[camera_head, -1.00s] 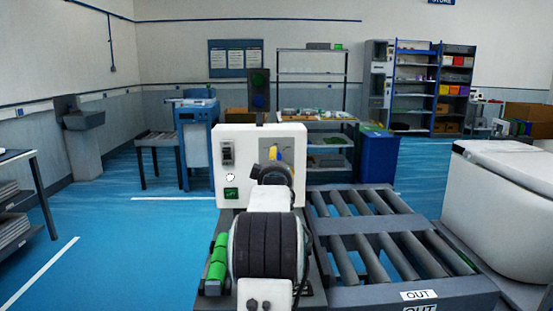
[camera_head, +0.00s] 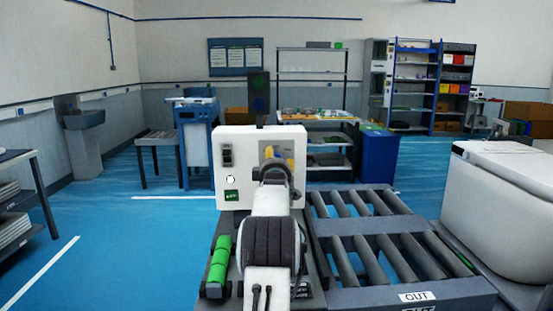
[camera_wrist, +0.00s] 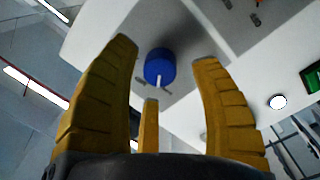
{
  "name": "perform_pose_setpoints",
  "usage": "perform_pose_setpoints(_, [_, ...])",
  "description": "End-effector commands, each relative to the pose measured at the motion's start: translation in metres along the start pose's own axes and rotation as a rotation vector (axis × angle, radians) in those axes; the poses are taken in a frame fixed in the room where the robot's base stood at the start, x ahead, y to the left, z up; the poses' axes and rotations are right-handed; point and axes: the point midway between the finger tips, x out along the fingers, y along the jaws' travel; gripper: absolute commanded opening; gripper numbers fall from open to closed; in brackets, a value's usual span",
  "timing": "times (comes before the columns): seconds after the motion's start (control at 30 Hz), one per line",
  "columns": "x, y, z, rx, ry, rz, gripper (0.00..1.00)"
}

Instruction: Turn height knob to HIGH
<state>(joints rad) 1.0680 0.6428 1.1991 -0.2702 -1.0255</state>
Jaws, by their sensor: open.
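A blue round knob (camera_wrist: 160,66) with a white pointer mark sits on a grey plate of the white control box (camera_head: 232,141). In the head view my arm hides the knob. My gripper (camera_wrist: 163,53) is open, with its yellow fingers pointing at the box. In the wrist view the knob shows between the fingertips, with a finger on each side and a shorter one below. I cannot tell whether any finger touches it. In the head view my gripper (camera_head: 277,158) is in front of the box's right half, mostly behind my wrist.
The box also carries a black switch (camera_head: 227,155), a white round button (camera_head: 230,179) and a green label (camera_head: 231,195).

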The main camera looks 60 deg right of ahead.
Motion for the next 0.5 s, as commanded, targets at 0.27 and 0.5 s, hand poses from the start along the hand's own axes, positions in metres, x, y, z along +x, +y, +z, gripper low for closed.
perform_pose_setpoints(0.27, [0.015, 0.0, 0.0, 0.001, 0.0, 0.0, 0.57])
perform_pose_setpoints(0.5, [0.017, 0.0, 0.0, 0.001, 0.0, 0.001, 0.57])
